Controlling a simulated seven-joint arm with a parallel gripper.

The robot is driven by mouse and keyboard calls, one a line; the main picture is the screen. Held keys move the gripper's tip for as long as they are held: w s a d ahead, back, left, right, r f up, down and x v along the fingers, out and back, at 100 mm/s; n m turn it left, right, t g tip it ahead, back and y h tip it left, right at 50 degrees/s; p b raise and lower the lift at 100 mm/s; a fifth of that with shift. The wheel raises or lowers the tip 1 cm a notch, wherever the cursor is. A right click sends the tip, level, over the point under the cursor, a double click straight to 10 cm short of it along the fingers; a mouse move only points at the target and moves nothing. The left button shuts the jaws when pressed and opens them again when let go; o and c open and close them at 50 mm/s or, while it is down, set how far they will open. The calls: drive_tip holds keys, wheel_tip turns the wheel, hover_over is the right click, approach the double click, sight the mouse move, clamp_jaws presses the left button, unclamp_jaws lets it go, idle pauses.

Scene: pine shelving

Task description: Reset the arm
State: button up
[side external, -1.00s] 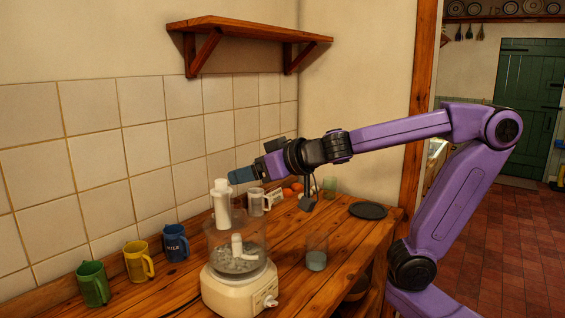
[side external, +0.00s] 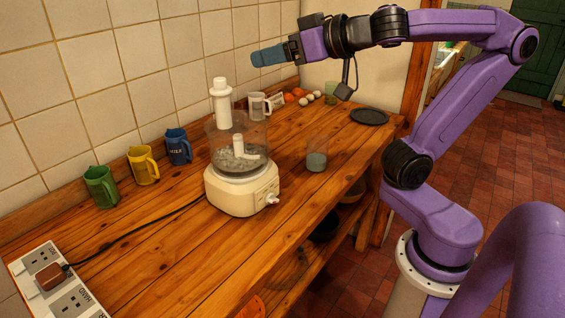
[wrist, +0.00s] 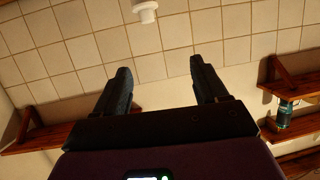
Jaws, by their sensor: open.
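My purple arm reaches in from the right. My gripper (side external: 265,57) points left in the side external view, above and behind the food processor, with nothing seen in it. In the wrist view its two dark fingers (wrist: 161,70) are spread apart with an empty gap between them. The cream food processor (side external: 243,188) stands on the wooden bench, its clear bowl holding grey bits and a white pusher (side external: 222,105) standing up from the top. My gripper is clear of it.
Green (side external: 101,187), yellow (side external: 143,166) and blue (side external: 178,147) jugs line the tiled wall. A clear glass (side external: 316,160), white mug (side external: 258,106), eggs and a dark plate (side external: 369,116) stand on the bench. A socket strip (side external: 58,283) sits front left. Wooden shelves (wrist: 45,140) show in the wrist view.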

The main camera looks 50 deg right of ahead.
drive_tip(key=s+a+f+n+g+y, duration=0.25)
drive_tip(key=a+n+y, duration=0.2)
drive_tip(key=a, duration=0.35)
drive_tip(key=s+a+f+n+g+y, duration=0.1)
drive_tip(key=s+a+n+g+y, duration=0.25)
drive_tip(key=a+y, duration=0.3)
drive_tip(key=s+f+n+g+h, duration=0.3)
drive_tip(key=s+f+g, duration=0.2)
drive_tip(key=s+f, duration=0.4)
drive_tip(key=s+d+f+g+h, duration=0.3)
drive_tip(key=s+d+f+h, duration=0.2)
drive_tip(key=d+f+h, duration=0.4)
drive_tip(key=d+f, duration=0.2)
drive_tip(key=d, duration=0.1)
drive_tip(key=shift+d+f+h, duration=0.3)
drive_tip(key=shift+d, duration=0.1)
drive_tip(key=shift+c, duration=0.3)
